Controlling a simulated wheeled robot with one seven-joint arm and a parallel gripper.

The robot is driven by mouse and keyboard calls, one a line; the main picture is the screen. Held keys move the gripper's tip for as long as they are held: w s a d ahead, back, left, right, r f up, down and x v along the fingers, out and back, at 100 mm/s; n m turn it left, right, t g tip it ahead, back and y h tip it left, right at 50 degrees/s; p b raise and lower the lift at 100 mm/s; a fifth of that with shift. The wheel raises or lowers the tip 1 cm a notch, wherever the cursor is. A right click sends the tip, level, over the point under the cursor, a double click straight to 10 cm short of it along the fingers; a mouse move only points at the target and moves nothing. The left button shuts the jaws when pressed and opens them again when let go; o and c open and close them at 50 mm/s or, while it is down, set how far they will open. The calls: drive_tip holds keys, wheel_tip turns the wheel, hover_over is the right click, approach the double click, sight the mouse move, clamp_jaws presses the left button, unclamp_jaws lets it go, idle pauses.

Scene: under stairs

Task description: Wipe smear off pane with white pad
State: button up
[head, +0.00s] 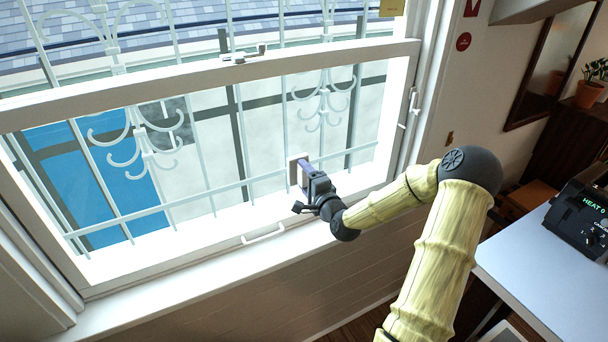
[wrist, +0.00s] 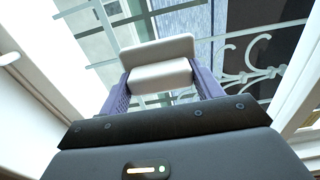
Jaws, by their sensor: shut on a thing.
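The white pad (wrist: 157,49) shows in the wrist view with a pale block behind it, between the two purple fingers of my gripper (wrist: 162,84). My gripper (head: 303,174) is shut on it. In the head view the pad (head: 294,169) is small and edge-on at the lower right part of the window pane (head: 215,125). It is close to the glass; I cannot tell whether it touches. No smear stands out clearly. A dark grey patch (head: 180,117) shows through the middle of the pane, but I cannot tell whether it is on the glass or outside.
White scrolled bars (head: 137,140) show through the pane. The white sash has a latch (head: 240,57) on its upper rail and a handle (head: 264,234) at the bottom. A table (head: 530,270) with a black device (head: 581,222) stands at right. A potted plant (head: 590,92) is behind it.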

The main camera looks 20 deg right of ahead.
drive_tip(key=shift+s+d, duration=0.15)
drive_tip(key=shift+s, duration=1.9)
drive_tip(key=shift+s+p, duration=0.3)
drive_tip(key=shift+s, duration=1.15)
drive_tip(key=shift+w, duration=0.1)
